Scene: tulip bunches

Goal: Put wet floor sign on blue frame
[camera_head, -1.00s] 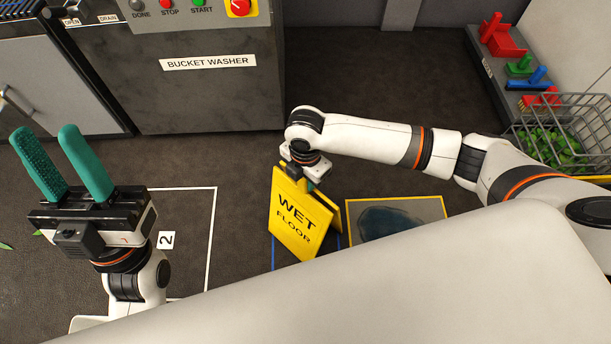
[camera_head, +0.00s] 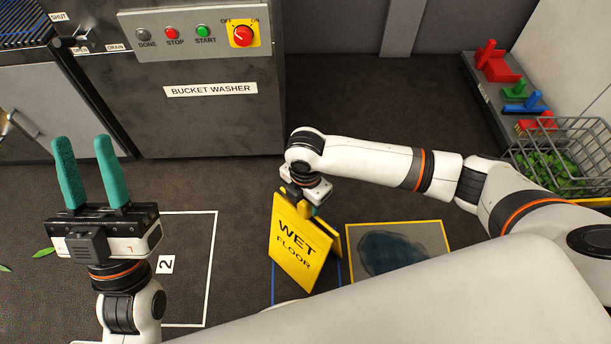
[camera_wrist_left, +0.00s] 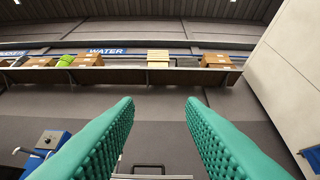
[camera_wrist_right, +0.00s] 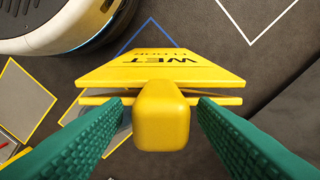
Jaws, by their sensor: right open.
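The yellow wet floor sign (camera_head: 296,247) stands upright on the floor, in the middle of the head view. The blue frame (camera_head: 273,283) is an outline on the floor, and the sign stands over it, hiding most of it. My right gripper (camera_head: 306,203) is at the sign's top. In the right wrist view, its green fingers (camera_wrist_right: 163,115) are open on either side of the sign's yellow handle, with gaps to it. My left gripper (camera_head: 93,172) is open and empty at the left, fingers pointing up; its two fingers also show apart in the left wrist view (camera_wrist_left: 160,130).
A yellow frame with a dark blue wet patch (camera_head: 392,250) lies right of the sign. A white frame (camera_head: 213,240) marked 2 lies to the left. The bucket washer (camera_head: 210,115) stands behind. A wire basket (camera_head: 575,150) with green leaves is at the right.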

